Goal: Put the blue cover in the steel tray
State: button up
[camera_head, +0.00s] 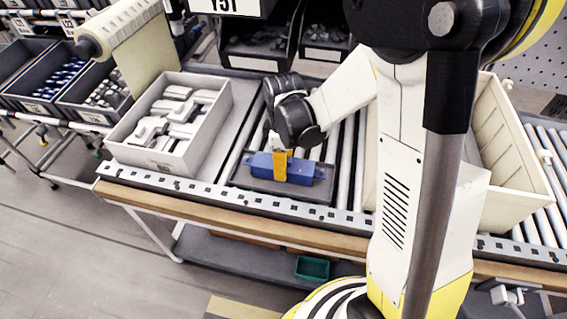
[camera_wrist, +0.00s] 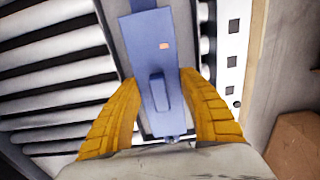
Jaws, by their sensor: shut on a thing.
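The blue cover (camera_head: 302,171) is a long blue piece with a raised middle part. In the head view it is over the shallow dark grey steel tray (camera_head: 262,186) on the roller conveyor. I cannot tell whether it touches the tray floor. My gripper (camera_head: 281,176) comes down from above, its yellow fingers shut on the cover's middle. In the wrist view my gripper (camera_wrist: 168,85) has one yellow finger on each side of the blue cover (camera_wrist: 150,42). The cover's near end shows between the fingers.
A light grey box (camera_head: 214,113) of pale parts stands left of the tray. A large cream bin (camera_head: 515,185) stands to the right, partly behind my arm. Dark bins (camera_head: 50,85) of parts stand at the far left. The conveyor's perforated front rail (camera_head: 205,190) runs along the near edge.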

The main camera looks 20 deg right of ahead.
jog(key=shift+f, duration=0.2)
jog(key=o, duration=1.4)
jog(key=shift+o, duration=0.2)
jog(key=shift+r, duration=0.15)
notch_tip(320, 180, up, 12)
jog(key=shift+f, duration=0.1)
jog(key=s+r+m+t, duration=0.5)
jog(key=s+m+t, duration=0.1)
jog(key=s+m, duration=0.4)
jog(key=shift+s+r+m+t, duration=0.35)
jog(key=shift+s+m+t, duration=0.05)
jog(key=shift+s, duration=0.4)
